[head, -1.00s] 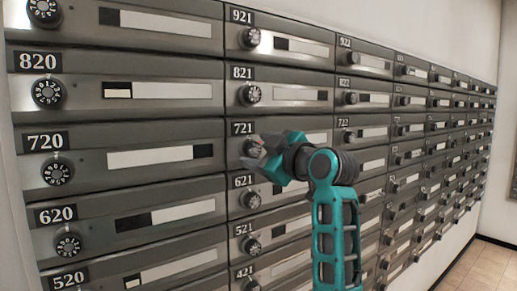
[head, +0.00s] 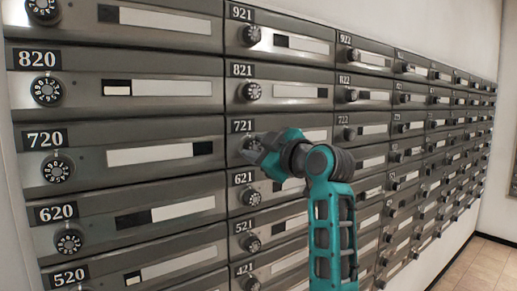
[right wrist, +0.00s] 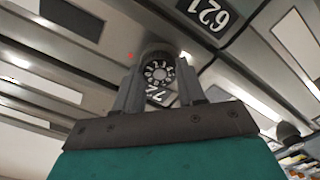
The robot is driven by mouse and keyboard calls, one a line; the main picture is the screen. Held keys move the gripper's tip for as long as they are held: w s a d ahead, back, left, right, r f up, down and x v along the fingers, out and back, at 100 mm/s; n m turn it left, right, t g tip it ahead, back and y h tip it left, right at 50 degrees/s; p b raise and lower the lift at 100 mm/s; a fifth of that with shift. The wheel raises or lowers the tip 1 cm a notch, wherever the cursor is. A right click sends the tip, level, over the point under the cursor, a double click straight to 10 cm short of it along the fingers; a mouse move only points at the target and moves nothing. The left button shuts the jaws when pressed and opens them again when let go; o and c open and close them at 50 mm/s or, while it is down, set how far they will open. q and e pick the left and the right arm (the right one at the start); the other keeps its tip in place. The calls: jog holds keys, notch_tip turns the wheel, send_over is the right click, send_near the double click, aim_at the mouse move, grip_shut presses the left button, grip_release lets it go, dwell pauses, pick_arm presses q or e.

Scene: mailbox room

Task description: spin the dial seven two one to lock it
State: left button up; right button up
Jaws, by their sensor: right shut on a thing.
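The 721 mailbox has a black dial with white numerals, which shows in the right wrist view (right wrist: 158,72) between my fingers. In the head view my right gripper (head: 254,149) covers most of this dial, beside the 721 label (head: 242,126). In the right wrist view my right gripper (right wrist: 159,76) has one finger on each side of the dial and is shut on it. The label under the dial is upside down there and partly hidden by the gripper. The dial's exact setting is too small to read. My left gripper is not in view.
The 821 dial (head: 250,91) is above and the 621 dial (head: 250,197) below, both close to my gripper. The 720 dial (head: 57,168) is to the left. Rows of mailboxes fill the wall. Open floor (head: 478,272) shows at the lower right.

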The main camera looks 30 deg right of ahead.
jog(key=shift+m, duration=0.3)
jog(key=m, duration=0.3)
jog(key=shift+m, duration=0.4)
jog(key=m, duration=1.3)
jog(key=shift+m, duration=0.3)
jog(key=m, duration=1.3)
jog(key=shift+f+m, duration=0.1)
jog(key=shift+m, duration=2.3)
